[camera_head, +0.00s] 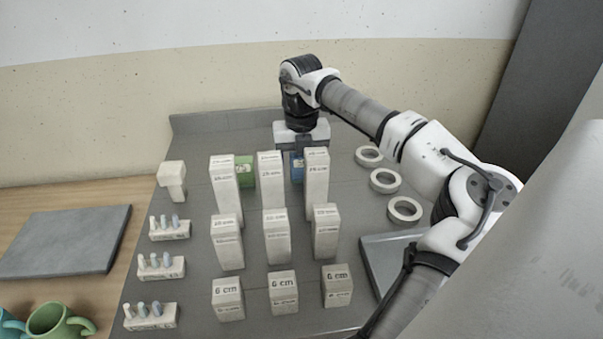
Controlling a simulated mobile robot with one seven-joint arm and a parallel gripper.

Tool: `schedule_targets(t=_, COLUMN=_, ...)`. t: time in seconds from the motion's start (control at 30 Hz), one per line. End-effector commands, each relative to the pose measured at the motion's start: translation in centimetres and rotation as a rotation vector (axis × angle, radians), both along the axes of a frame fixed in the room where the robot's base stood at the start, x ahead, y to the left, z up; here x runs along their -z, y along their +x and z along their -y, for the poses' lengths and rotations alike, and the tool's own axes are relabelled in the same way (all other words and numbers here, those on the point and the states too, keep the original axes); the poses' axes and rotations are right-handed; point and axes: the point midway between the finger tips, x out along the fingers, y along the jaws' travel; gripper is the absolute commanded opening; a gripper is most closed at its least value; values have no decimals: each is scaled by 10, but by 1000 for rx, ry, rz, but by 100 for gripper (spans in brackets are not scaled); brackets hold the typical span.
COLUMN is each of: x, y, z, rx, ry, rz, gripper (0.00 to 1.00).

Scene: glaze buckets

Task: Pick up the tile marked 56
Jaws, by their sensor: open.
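I cannot make out a tile marked 56 anywhere in the head view. A green container (245,168) and a blue container (297,169) stand partly hidden behind the tall white blocks, and their insides do not show. My gripper (301,147) points down at the back of the grey table, above and behind the blue container. Its jaws are open. The fingertips are too small and too hidden to show what lies between them.
White blocks stand in three rows: tall (225,189), middle (276,239) and short "6 cm" (337,288). Three white rings (405,209) lie at right, small cone racks (161,266) at left. A grey slab (66,240) and green mug (59,322) are farther left.

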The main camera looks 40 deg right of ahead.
Motion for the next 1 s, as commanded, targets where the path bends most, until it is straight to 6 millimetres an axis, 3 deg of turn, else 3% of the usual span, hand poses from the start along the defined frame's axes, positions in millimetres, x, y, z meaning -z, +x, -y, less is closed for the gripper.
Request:
schedule_targets(t=0.17, x=-1, y=0, z=0, rx=0, ry=0, rz=0, gripper=70)
schedule_targets(t=0.57, x=-2, y=0, z=0, rx=0, ry=0, rz=0, gripper=19)
schedule_targets(t=0.83, x=-6, y=0, z=0, rx=0, ry=-1, rz=0, gripper=19)
schedule_targets(t=1.0, x=-31, y=1, z=0, rx=0, ry=-3, rz=2, gripper=19)
